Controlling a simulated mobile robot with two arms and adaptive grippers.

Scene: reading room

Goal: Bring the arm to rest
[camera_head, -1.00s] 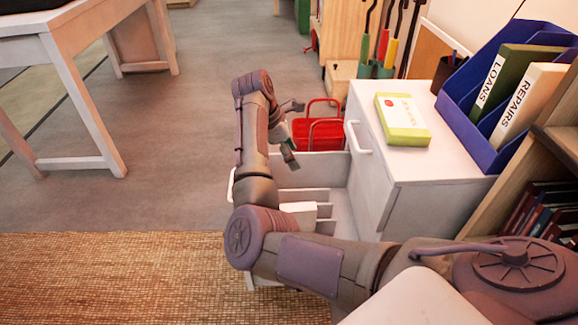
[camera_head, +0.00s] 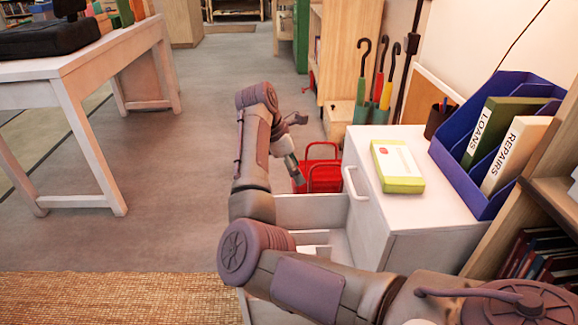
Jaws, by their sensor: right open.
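My right arm comes in from the lower right and bends upward over the open drawer (camera_head: 310,211) of the white cabinet (camera_head: 425,222). My right gripper (camera_head: 297,148) is at the arm's far end, above and beyond the drawer, with its fingers apart and nothing seen between them. It stands in front of a red basket (camera_head: 322,176) on the floor; the picture does not show them touching. My left gripper is not in view.
On the cabinet top lie a green-and-white box (camera_head: 397,166) and a blue file holder (camera_head: 480,190) with binders. Umbrellas (camera_head: 378,85) stand behind. A white table (camera_head: 85,60) is at left. The grey floor (camera_head: 180,200) between is clear.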

